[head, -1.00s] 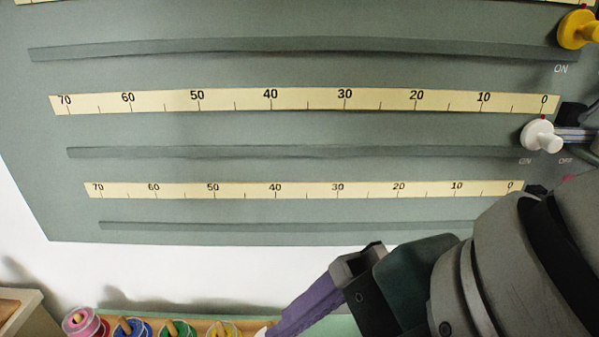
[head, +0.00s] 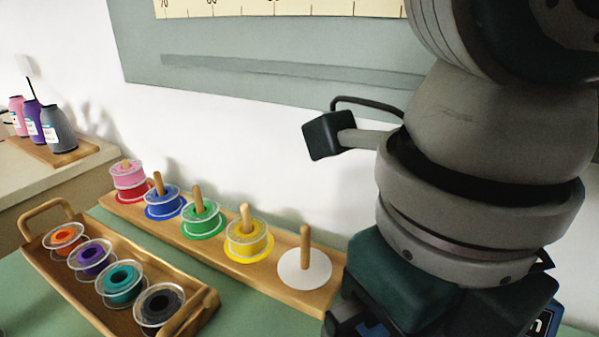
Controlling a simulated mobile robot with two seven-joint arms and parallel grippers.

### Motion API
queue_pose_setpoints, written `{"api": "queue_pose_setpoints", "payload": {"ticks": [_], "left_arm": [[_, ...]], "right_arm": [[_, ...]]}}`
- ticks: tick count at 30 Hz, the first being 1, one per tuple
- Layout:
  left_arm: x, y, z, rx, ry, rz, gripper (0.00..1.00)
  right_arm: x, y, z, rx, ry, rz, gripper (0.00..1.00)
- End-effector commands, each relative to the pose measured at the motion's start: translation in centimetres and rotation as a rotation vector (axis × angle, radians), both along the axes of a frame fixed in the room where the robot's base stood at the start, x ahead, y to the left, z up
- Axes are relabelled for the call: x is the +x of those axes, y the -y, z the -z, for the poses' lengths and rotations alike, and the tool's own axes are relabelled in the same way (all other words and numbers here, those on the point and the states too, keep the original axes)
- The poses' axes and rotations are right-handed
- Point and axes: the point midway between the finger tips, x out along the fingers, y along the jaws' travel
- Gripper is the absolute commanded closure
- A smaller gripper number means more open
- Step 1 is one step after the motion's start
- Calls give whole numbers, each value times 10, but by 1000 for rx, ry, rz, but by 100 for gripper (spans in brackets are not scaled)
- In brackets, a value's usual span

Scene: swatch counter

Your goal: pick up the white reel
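No white reel shows in the head view. A flat white disc (head: 298,272) with a bare wooden peg (head: 305,243) stands at the right end of the wooden peg board (head: 275,277). My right gripper (head: 395,285) comes in from the right, its dark green body just right of that peg. Its fingers are cut off by the bottom edge, so I cannot tell whether it is open or holds anything. The body and arm hide whatever lies behind them. My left gripper is out of view.
Pink (head: 128,182), blue (head: 163,199), green (head: 201,218) and yellow (head: 246,238) reels sit on the other pegs. A handled wooden tray (head: 57,283) in front holds several reels. Bottles (head: 58,128) stand on a side counter. A grey panel (head: 280,55) is on the wall.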

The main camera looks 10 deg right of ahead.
Motion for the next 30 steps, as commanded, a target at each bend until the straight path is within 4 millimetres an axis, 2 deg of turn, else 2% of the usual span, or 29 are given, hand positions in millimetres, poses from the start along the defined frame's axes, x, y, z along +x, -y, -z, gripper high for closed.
{"api": "queue_pose_setpoints", "payload": {"ticks": [1,5,14,23,30], "left_arm": [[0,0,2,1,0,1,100],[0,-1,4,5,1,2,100],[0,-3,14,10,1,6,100],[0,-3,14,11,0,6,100],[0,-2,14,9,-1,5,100]], "right_arm": [[0,0,8,-1,-2,2,0],[0,-1,18,1,-1,0,0],[2,-4,62,1,-1,2,0],[3,-4,66,1,3,1,0],[3,-4,66,1,3,1,26]]}}
